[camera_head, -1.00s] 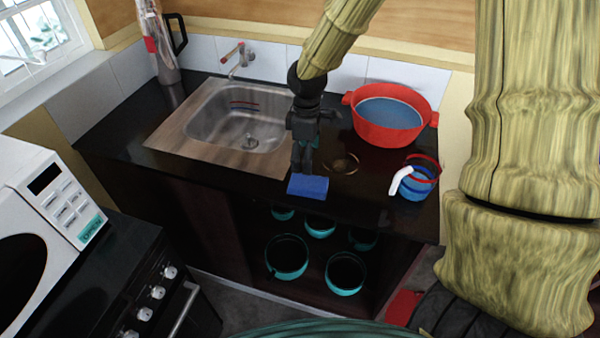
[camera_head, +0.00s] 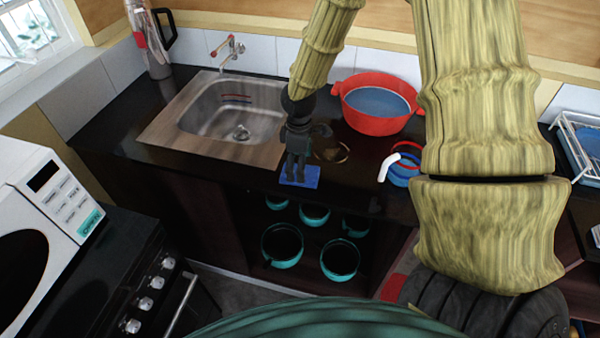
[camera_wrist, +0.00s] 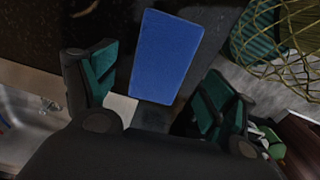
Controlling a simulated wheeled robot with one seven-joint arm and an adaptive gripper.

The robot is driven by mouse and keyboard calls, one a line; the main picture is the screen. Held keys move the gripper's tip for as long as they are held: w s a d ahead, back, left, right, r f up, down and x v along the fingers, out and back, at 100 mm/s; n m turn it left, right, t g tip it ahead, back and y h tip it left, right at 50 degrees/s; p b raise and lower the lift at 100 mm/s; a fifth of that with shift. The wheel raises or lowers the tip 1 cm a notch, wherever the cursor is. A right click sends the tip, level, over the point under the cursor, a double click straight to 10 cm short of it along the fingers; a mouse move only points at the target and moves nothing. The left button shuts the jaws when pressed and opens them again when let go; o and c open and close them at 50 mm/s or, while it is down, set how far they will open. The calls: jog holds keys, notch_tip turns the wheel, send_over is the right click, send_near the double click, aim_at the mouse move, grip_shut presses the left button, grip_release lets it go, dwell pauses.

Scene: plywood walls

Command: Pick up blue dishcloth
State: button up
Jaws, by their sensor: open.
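The blue dishcloth (camera_head: 312,177) lies flat at the front edge of the dark counter (camera_head: 215,172), right of the sink. In the wrist view the dishcloth (camera_wrist: 165,58) is a blue rectangle just beyond and between the fingers. My gripper (camera_head: 298,178) is above the dishcloth, pointing down, and hides part of it. In the wrist view my gripper (camera_wrist: 155,95) is open, with one teal-padded finger on each side and nothing held. I cannot tell whether the fingertips touch the cloth or the counter.
The steel sink (camera_head: 215,122) is left of my gripper. A red pot (camera_head: 375,122) and a blue mug (camera_head: 405,174) with a white handle stand to the right. A microwave (camera_head: 45,210) and stove (camera_head: 150,290) are at left.

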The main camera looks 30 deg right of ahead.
jog(key=shift+w+d+f, duration=0.1)
jog(key=shift+f, duration=0.35)
jog(key=shift+s+f+p, duration=0.25)
jog(key=shift+f+p, duration=0.3)
jog(key=shift+f, duration=0.35)
jog(key=shift+w+f, duration=0.15)
jog(key=shift+f, duration=0.3)
jog(key=c, duration=1.1)
jog(key=shift+r, duration=0.15)
